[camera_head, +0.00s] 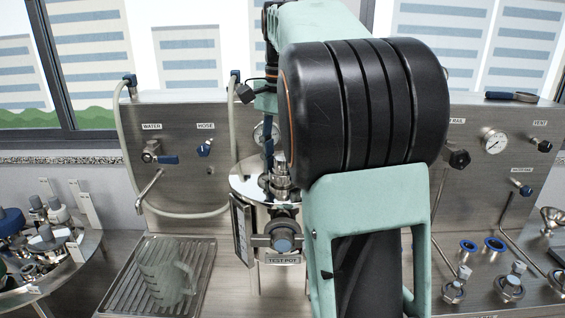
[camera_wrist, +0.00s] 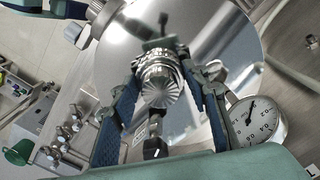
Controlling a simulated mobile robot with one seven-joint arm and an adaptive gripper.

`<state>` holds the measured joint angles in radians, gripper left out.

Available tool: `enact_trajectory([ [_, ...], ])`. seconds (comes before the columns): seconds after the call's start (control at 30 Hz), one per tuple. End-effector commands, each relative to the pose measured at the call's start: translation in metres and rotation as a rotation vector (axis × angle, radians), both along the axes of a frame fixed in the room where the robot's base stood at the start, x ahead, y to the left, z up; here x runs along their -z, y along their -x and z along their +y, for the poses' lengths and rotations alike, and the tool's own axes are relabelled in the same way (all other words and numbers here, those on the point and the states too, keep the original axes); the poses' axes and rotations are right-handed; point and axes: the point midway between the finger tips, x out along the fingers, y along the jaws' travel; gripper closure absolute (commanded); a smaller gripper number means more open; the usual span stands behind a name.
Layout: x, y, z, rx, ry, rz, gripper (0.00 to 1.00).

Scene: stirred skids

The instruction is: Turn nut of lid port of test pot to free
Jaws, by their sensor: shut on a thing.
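The test pot (camera_head: 255,250) stands on the bench in the head view, with its label at the front. Its shiny round lid (camera_wrist: 225,45) fills the upper part of the wrist view. The lid port's ribbed metal nut (camera_wrist: 162,92) sits between the two blue-padded fingers of my gripper (camera_wrist: 168,73), which is shut on it. In the head view the port (camera_head: 280,183) shows just left of my arm. My gripper (camera_head: 268,150) is partly seen there, coming down from above; my arm hides the rest.
A pressure gauge (camera_wrist: 256,120) stands close beside the right finger in the wrist view. A clear jug (camera_head: 165,275) stands on a drain rack (camera_head: 205,262) left of the pot. A steel panel (camera_head: 185,115) with valves and a hose rises behind. Small fittings (camera_head: 510,283) stand at the right.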

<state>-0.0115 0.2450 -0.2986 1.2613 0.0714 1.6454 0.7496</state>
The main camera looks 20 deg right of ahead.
Motion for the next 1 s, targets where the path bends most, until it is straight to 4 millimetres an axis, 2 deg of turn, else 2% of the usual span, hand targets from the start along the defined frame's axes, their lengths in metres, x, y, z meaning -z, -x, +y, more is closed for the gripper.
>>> enact_trajectory([
  [0.27,-0.0038,0.0008,-0.0008,-0.178,0.0,0.001,0.82],
  [1.0,-0.0032,0.0002,-0.0014,-0.877,0.001,0.0,0.82],
])
